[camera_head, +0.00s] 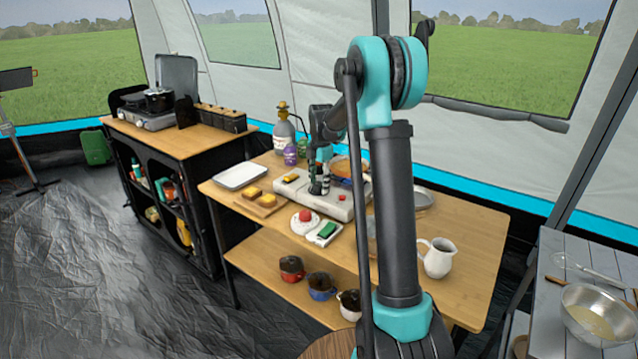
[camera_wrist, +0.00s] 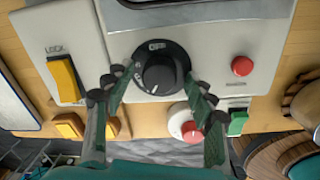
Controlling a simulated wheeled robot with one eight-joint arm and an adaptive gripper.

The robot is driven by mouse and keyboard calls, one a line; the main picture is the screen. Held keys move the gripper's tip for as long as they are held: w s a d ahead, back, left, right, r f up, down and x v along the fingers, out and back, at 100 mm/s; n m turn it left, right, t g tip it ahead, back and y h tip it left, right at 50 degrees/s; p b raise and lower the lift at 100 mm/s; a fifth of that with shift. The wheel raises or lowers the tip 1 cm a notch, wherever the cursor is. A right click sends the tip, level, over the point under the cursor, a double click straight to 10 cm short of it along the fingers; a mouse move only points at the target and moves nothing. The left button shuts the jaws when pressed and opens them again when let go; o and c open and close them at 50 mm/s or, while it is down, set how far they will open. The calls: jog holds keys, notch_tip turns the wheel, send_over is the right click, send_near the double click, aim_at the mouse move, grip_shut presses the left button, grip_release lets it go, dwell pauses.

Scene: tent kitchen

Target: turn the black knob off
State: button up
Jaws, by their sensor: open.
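The black knob (camera_wrist: 160,75) sits on the front face of a white stove panel (camera_wrist: 215,45) in the wrist view, with an OFF label at its top edge. White marks show on its left side; its exact setting is hard to read. My gripper (camera_wrist: 155,97) is open, with one dark finger to the left of the knob and one to the right, and gaps on both sides. In the head view my gripper (camera_head: 319,186) is down at the white stove (camera_head: 284,187) and hides the knob.
A yellow LOCK switch (camera_wrist: 63,79) is left of the knob and a red button (camera_wrist: 241,66) is right of it. A wooden board (camera_head: 240,204) and white pitcher (camera_head: 438,258) stand on the table.

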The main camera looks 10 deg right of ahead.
jog(key=c, duration=1.2)
jog(key=shift+o, duration=0.2)
